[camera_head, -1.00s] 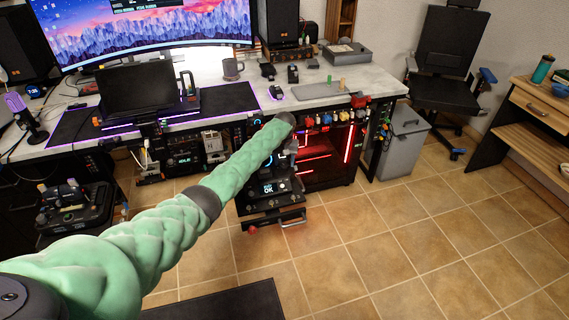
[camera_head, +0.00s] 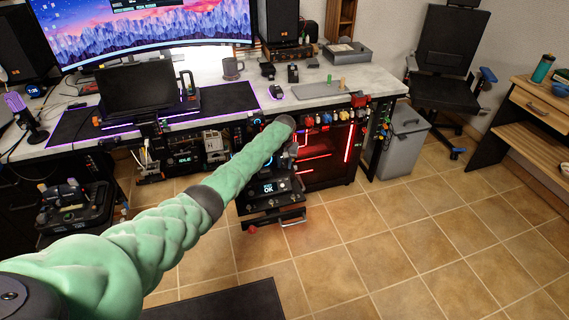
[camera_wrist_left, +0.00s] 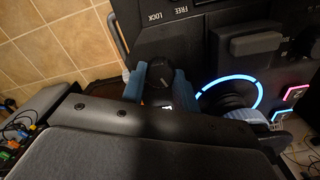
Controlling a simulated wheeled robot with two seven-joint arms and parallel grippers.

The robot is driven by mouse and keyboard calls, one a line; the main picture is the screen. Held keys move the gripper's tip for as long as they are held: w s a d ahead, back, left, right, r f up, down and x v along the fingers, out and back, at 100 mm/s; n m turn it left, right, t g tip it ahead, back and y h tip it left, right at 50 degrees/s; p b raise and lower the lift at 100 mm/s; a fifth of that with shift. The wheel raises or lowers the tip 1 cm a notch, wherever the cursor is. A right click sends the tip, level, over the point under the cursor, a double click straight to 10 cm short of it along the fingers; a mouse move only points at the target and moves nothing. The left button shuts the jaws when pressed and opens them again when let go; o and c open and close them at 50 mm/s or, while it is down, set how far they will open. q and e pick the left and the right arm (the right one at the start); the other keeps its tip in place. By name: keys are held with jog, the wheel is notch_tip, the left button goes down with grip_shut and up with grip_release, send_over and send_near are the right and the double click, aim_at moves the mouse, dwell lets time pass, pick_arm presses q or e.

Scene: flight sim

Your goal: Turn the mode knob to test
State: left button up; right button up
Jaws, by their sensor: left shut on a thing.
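In the left wrist view, a dark knob (camera_wrist_left: 158,77) sits on a black panel (camera_wrist_left: 190,32). The blue fingers of my left gripper (camera_wrist_left: 158,90) are on either side of it and shut on it. A white mark shows below the knob, but I cannot read any mode name or tell which setting it points to. In the head view, my green left arm reaches to the black control unit (camera_head: 268,202) under the desk, and its wrist hides the fingers and the knob. My right gripper is not in view.
In the wrist view, the panel carries the words FREE and LOCK, and a dial with a blue light ring (camera_wrist_left: 232,92) lies to the right. In the head view, a small screen (camera_head: 268,188) reads OK. A grey bin (camera_head: 403,142) stands right of the desk.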

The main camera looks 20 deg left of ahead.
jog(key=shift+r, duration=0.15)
pick_arm(q)
jog(key=m+p, duration=0.1)
jog(key=m, duration=0.3)
jog(key=shift+m, duration=1.8)
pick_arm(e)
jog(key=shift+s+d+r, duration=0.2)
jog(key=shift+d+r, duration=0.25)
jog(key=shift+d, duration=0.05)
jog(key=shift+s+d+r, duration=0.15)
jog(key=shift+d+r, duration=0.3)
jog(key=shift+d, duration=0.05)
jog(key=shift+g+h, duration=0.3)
pick_arm(q)
jog(key=o, duration=1)
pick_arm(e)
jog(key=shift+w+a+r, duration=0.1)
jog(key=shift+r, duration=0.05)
